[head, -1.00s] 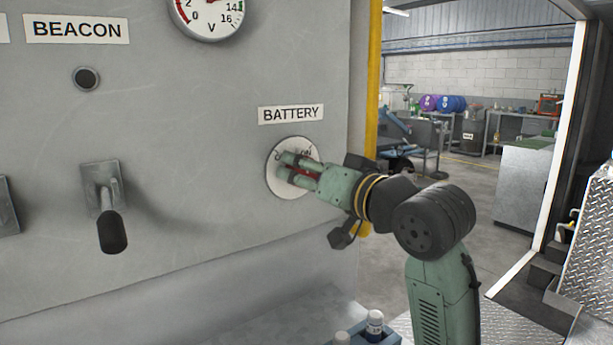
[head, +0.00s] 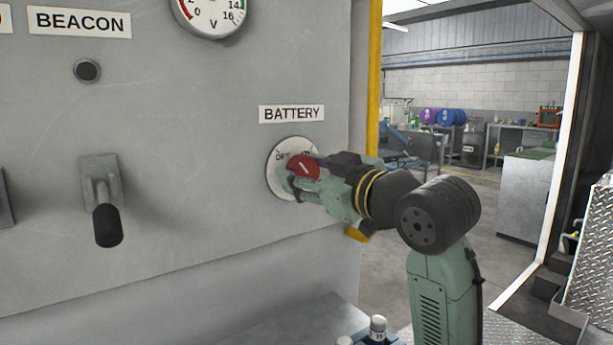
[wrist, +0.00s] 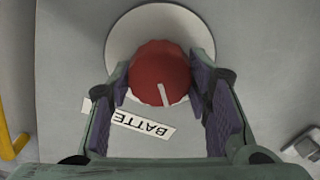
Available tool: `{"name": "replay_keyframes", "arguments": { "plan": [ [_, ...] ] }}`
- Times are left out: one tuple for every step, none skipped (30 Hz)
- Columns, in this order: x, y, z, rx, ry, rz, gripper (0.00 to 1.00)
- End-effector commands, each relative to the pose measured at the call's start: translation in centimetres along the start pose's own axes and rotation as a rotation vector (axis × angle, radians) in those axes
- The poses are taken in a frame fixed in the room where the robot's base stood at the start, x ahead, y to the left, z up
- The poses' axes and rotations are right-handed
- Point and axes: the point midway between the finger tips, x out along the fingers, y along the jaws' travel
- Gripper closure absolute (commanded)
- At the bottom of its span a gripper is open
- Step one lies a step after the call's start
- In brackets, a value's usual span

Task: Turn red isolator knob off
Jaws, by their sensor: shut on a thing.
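The red isolator knob (head: 303,168) sits on a round white plate (head: 282,153) under the BATTERY label (head: 291,114). The knob's white pointer line slants from upper left to lower right in the head view. My gripper (head: 298,178) is at the knob, shut on it. In the wrist view the knob (wrist: 160,75) lies between the two purple-padded fingers (wrist: 165,90), and its white line points toward the BATTERY label (wrist: 143,125).
A lever switch (head: 103,200) with a black handle projects from the panel at left, below a black button (head: 87,71) and the BEACON label (head: 80,22). A gauge (head: 211,14) is above. A yellow post (head: 374,75) edges the panel; a workshop opens at right.

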Motion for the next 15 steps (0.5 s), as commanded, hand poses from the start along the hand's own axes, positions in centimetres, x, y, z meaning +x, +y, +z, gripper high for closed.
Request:
{"name": "replay_keyframes", "arguments": {
  "plan": [
    [-0.01,-0.05,0.1,-0.02,-0.001,-0.001,0.83],
    [0.0,-0.05,0.1,-0.031,-0.001,0.0,0.83],
    [0.0,-0.04,0.09,-0.044,-0.001,-0.001,0.83],
    [-0.01,-0.04,0.08,-0.054,-0.001,0.0,0.83],
    [-0.01,-0.04,0.08,-0.061,-0.001,0.0,0.83],
    [-0.01,-0.04,0.07,-0.07,-0.001,-0.001,0.83],
    [-0.01,-0.04,0.06,-0.076,-0.001,-0.001,0.83],
    [-0.01,-0.04,0.05,-0.081,-0.001,-0.001,0.83],
    [-0.01,-0.04,0.05,-0.087,-0.001,-0.001,0.83],
    [-0.01,-0.04,0.04,-0.09,-0.001,-0.001,0.83],
    [-0.01,-0.04,0.04,-0.092,-0.001,-0.001,0.83],
    [-0.01,-0.04,0.03,-0.094,-0.001,0.0,0.83],
    [-0.01,-0.04,0.02,-0.096,-0.001,0.0,0.83],
    [-0.01,-0.04,0.02,-0.096,-0.001,0.0,0.83],
    [-0.01,-0.03,0.01,-0.097,-0.001,0.0,0.83]
  ]
}}
